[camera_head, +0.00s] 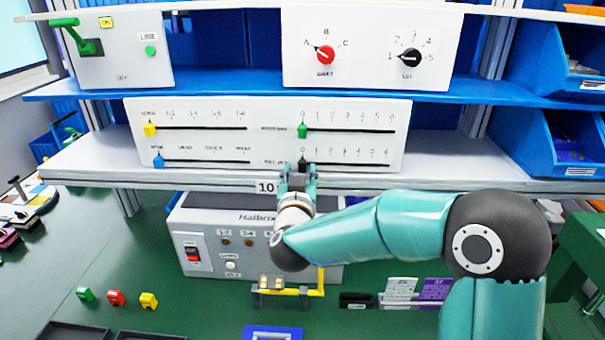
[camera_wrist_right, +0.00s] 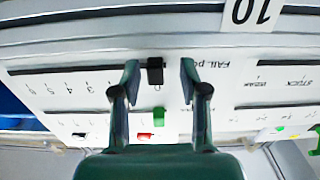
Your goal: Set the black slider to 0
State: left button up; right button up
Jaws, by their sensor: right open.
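The black slider (camera_head: 303,161) is on the lower right track of the white slider panel (camera_head: 265,112). It stands at the left end of its scale, by the 0 mark, and is partly hidden by my gripper in the head view. In the right wrist view, which is upside down, the black slider (camera_wrist_right: 155,72) sits between the open fingers. My right gripper (camera_head: 300,172) is open just in front of the panel, with its fingers (camera_wrist_right: 158,75) on either side of the slider and visible gaps to it. My left gripper is not in view.
A green slider (camera_head: 302,131) is on the track above. Yellow (camera_head: 150,130) and blue (camera_head: 158,161) sliders are at the left. A shelf edge with a "10" label (camera_head: 266,187) runs just below the panel. A white box (camera_head: 215,240) stands under the shelf.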

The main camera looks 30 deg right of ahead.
jog(key=v, duration=1.2)
jog(key=shift+f, duration=0.1)
